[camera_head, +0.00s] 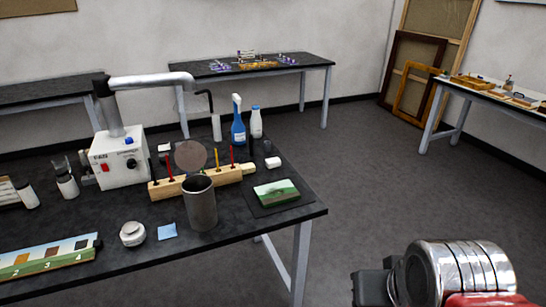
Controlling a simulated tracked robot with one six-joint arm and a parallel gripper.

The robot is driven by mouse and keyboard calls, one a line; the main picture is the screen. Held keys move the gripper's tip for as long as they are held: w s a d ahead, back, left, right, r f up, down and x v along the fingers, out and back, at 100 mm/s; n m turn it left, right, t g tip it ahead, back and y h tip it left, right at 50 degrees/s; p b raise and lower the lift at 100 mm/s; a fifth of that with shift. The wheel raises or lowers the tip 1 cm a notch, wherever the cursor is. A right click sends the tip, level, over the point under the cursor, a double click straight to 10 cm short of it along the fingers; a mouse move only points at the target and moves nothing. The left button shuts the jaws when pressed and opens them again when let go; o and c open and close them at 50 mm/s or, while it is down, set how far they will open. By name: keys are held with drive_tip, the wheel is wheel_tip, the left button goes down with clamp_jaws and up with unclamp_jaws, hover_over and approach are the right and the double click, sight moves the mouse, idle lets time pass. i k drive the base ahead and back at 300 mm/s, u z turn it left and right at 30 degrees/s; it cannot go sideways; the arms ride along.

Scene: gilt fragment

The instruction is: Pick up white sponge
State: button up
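A small white block with rounded edges (273,162), which looks like the white sponge, lies on the dark-topped table (100,222). It sits near the table's right side, behind a small green landscape picture. My gripper (372,287) shows only in part at the lower right, in front of the table's right edge and well apart from the white block. Its fingertips are not clear, so I cannot tell whether it is open or shut.
Near the white block stand a blue spray bottle (238,124), a white bottle (256,122), a wooden holder with coloured sticks (190,184), a metal cylinder (201,205) and the landscape picture (276,193). A white machine (121,160) stands left. The floor to the right is clear.

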sight(275, 162)
drive_tip(key=u, duration=0.25)
drive_tip(key=i, duration=0.75)
drive_tip(key=u, duration=0.85)
drive_tip(key=i, duration=0.6)
drive_tip(key=u, duration=0.3)
